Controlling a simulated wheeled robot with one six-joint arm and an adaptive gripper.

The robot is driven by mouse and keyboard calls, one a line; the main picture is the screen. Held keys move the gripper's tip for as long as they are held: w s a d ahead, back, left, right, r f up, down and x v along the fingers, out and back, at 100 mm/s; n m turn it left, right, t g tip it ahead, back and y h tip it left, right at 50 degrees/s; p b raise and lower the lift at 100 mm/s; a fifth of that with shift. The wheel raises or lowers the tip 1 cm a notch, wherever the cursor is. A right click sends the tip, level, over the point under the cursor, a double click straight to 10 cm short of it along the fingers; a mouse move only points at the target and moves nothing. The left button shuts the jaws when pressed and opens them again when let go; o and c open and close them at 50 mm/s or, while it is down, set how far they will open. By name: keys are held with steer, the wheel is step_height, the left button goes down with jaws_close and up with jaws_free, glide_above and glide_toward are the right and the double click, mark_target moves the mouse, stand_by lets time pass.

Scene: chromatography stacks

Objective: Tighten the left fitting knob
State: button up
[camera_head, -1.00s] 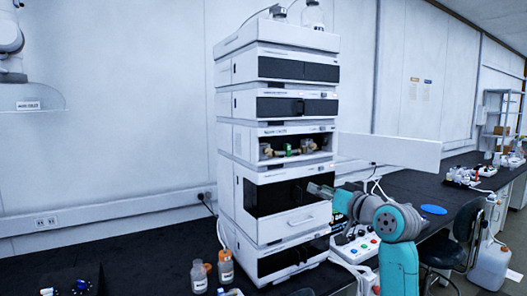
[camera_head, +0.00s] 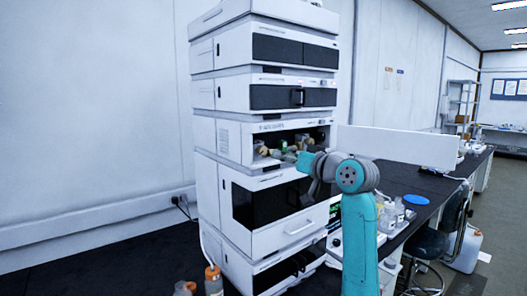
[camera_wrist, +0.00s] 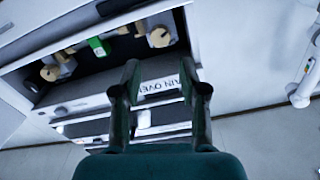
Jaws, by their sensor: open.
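The open bay (camera_head: 312,134) of the instrument stack holds a row of fittings. In the wrist view the left fitting knob (camera_wrist: 50,72) is a beige round piece at the bay's left end. A similar right knob (camera_wrist: 158,37) sits at the right end, with a green piece (camera_wrist: 97,45) between them. The left knob also shows in the head view (camera_head: 262,149). My gripper (camera_wrist: 161,75) is open and empty. Its fingers are in front of the bay's lower edge, right of the left knob and below the right knob, apart from both as far as I can tell.
The bay's front panel (camera_wrist: 150,92) with partly hidden lettering lies behind the fingers. A white flat panel (camera_head: 400,146) extends right of the stack. Orange-capped bottles (camera_head: 212,280) stand at the stack's lower left on the dark bench (camera_head: 120,262).

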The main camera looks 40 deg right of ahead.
mark_target(264, 150)
steer(key=w, duration=0.8)
steer(key=shift+w+a, duration=0.15)
steer(key=shift+w, duration=0.25)
jaws_close()
